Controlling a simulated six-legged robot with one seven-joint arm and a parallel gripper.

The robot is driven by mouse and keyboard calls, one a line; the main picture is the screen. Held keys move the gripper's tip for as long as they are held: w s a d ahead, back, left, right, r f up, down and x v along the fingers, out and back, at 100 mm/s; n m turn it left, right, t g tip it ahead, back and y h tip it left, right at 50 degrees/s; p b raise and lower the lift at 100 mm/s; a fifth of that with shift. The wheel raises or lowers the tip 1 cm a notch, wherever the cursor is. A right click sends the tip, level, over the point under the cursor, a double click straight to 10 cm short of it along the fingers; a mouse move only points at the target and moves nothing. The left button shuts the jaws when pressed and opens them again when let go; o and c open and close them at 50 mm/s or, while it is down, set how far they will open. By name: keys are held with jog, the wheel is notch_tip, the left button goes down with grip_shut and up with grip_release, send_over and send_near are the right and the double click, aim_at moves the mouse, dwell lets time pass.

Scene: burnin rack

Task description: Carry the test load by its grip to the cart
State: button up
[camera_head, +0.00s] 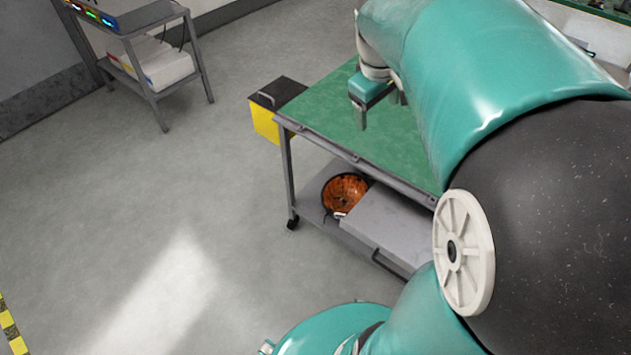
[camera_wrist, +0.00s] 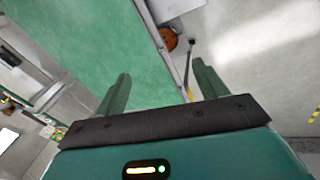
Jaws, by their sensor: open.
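The cart (camera_head: 325,115) has a green top and a grey lower shelf; its bare green top also fills much of the wrist view (camera_wrist: 85,45). My gripper (camera_head: 381,110) hangs over this top with its fingers pointing down. It is open, and nothing shows between its fingers in the wrist view (camera_wrist: 161,75). A yellow box (camera_head: 264,122) with a dark top is at the cart's left end. I cannot tell whether it hangs there or stands apart, or whether it is the test load. No load with a clear grip shows on the top; my arm hides the cart's right part.
An orange-brown bowl (camera_head: 345,190) and a grey case (camera_head: 385,228) with a dark handle sit on the cart's lower shelf. A grey shelf trolley (camera_head: 150,95) with lit devices stands at the back left. The floor (camera_head: 150,220) on the left is clear.

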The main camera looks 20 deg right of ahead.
jog(key=s+a+m+t+y, duration=0.1)
jog(key=s+a, duration=0.5)
jog(key=a, duration=0.3)
jog(key=s+a+f+m+t+y, duration=0.1)
jog(key=s+a+t, duration=0.1)
jog(key=s+a, duration=0.4)
jog(key=a, duration=0.4)
jog(key=shift+m+t+y, duration=0.3)
jog(key=shift+m+y, duration=0.1)
jog(key=c, duration=0.7)
jog(key=shift+d, duration=0.1)
jog(key=shift+c, duration=0.4)
jog(key=shift+d, duration=0.1)
